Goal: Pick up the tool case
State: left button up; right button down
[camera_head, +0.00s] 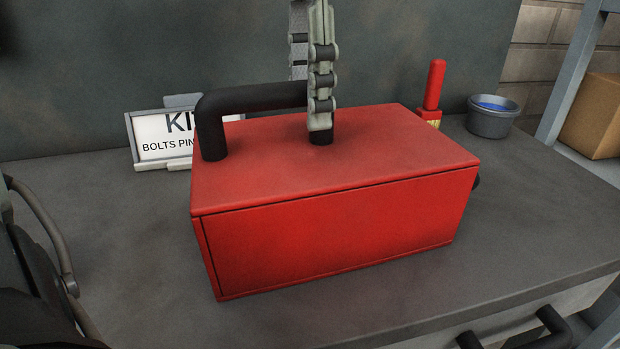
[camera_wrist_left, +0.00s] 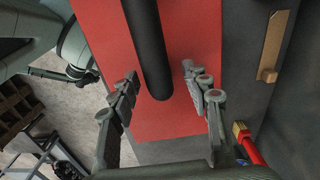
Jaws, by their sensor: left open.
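The tool case is a red box (camera_head: 330,235) with a black bar handle (camera_head: 250,98) on its lid, standing on the grey bench top. My left gripper (camera_head: 310,92) comes down from above at the right part of the handle. It is open, with one finger on the near side of the handle and the other behind it. In the left wrist view the handle (camera_wrist_left: 149,50) runs between the two spread fingers (camera_wrist_left: 160,92), with a gap on both sides. The red lid (camera_wrist_left: 195,25) lies beneath. The near finger hides the handle's right end in the head view. My right gripper is not seen.
A KIT sign (camera_head: 160,148) stands behind the case at left, close to the wall. A red-handled brush (camera_head: 434,85) and a grey cup (camera_head: 492,120) with blue contents stand behind at right. A cardboard box (camera_head: 595,115) sits far right. Bench right of the case is clear.

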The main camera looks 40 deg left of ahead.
pick_arm(q)
grip_shut()
dwell(0.3)
